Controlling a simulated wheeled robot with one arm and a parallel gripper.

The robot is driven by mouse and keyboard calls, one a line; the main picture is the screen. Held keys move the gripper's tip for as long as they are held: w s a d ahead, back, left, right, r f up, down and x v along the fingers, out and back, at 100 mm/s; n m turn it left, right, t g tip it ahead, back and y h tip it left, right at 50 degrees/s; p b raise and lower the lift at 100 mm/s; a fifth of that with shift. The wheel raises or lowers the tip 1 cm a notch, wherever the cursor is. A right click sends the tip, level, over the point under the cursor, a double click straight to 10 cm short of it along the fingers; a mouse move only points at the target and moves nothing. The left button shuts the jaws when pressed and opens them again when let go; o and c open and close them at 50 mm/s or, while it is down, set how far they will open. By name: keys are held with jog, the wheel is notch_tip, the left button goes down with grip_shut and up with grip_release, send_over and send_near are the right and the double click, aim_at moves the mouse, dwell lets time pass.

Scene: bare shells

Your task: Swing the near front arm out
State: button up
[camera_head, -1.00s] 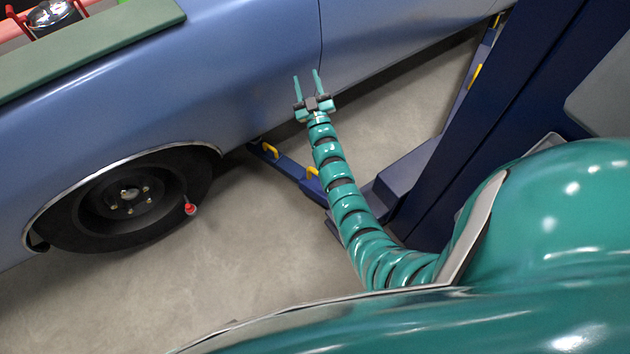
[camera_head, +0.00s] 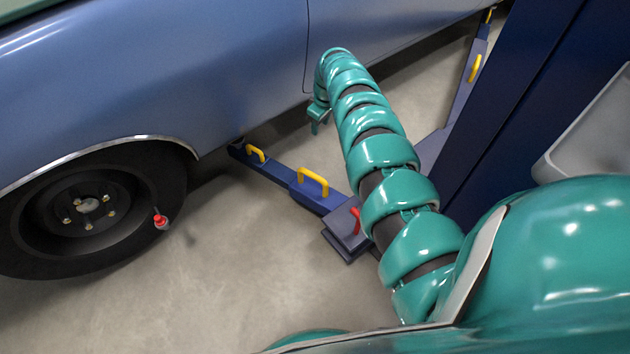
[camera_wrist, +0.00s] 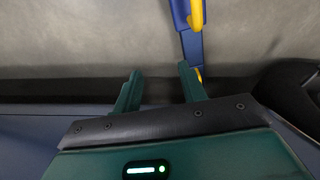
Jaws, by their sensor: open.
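The near front arm (camera_head: 277,173) is a blue lift arm low over the floor, reaching from its pivot by the post to under the car behind the front wheel. It carries two yellow handles (camera_head: 313,183), and a red part (camera_head: 356,220) shows at its pivot. My gripper (camera_head: 316,125) hangs down beside the car's side, above and apart from the arm, partly hidden by my own arm. In the wrist view my gripper (camera_wrist: 158,72) is open and empty. The blue arm (camera_wrist: 184,45) and a yellow handle (camera_wrist: 196,14) show beyond the right finger.
The dark blue post (camera_head: 530,95) stands at the right. Another lift arm (camera_head: 465,90) runs behind. Floor in front is clear.

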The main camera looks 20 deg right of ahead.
jog(key=s+a+r+g+b, duration=0.1)
jog(key=s+a+g+b, duration=0.15)
jog(key=s, duration=0.25)
jog(key=y+b, duration=0.1)
jog(key=b, duration=0.5)
send_near(315, 175)
jog(key=shift+n, duration=0.4)
jog(key=f, duration=0.3)
jog(key=a+f, duration=0.1)
jog(key=f, duration=0.4)
jog(key=shift+s+a+f, duration=0.25)
jog(key=shift+s+f, duration=0.1)
jog(key=shift+f, duration=0.05)
grip_shut()
